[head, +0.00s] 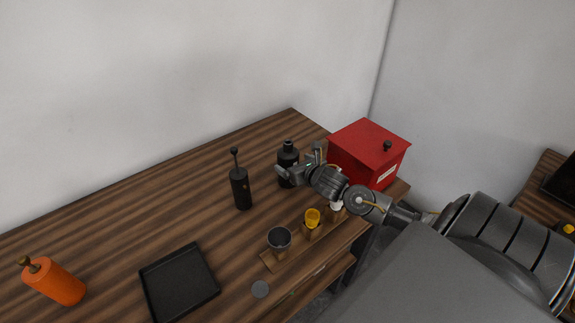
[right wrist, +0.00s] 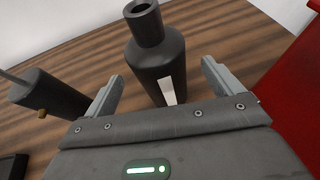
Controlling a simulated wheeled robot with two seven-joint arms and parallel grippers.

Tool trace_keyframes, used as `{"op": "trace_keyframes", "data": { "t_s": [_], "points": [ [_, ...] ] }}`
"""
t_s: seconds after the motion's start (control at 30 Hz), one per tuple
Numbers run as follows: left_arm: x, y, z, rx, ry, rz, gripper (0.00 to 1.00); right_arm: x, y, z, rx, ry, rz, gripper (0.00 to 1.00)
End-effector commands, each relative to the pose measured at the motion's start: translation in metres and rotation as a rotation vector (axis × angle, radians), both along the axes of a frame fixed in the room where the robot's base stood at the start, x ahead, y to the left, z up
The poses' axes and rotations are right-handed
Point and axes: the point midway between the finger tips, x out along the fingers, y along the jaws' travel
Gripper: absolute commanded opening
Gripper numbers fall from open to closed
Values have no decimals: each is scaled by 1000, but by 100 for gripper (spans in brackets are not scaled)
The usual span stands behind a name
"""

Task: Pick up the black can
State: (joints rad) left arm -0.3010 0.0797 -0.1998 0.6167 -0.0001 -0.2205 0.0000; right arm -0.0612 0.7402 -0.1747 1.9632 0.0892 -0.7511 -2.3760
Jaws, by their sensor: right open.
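The black can (head: 288,150) is bottle-shaped, with a narrow neck and a pale label. It stands upright on the wooden table, near the red box. My right gripper (head: 298,165) is open at the can, reaching in from the right. In the right wrist view the can (right wrist: 157,52) shows between the two spread fingers of the gripper (right wrist: 160,88), with a gap visible on each side. How deep the can sits between the fingers is hard to tell. My left gripper is not in view.
A dark grinder (head: 240,188) stands left of the can. The red box (head: 352,153) stands close on the right. A black tray (head: 180,283) and an orange grinder (head: 55,283) are farther left.

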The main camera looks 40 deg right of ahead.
Motion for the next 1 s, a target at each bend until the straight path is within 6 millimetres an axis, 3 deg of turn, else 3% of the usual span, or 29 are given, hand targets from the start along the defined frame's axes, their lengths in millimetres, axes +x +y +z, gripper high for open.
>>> {"op": "trace_keyframes", "data": {
  "t_s": [0.13, 0.33, 0.5, 0.8, 1.0],
  "points": [
    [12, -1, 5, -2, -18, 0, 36, 5, 0, 0, 1, 0, 0, 92],
    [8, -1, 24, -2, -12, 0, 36, 29, -3, -8, 3, 1, -2, 92],
    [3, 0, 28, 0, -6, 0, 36, 44, -6, -18, -1, 0, 0, 92],
    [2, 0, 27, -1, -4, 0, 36, 48, -7, -21, -1, 0, 2, 92],
    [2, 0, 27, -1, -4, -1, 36, 48, -7, -21, -1, 0, 2, 67]
  ]
}}
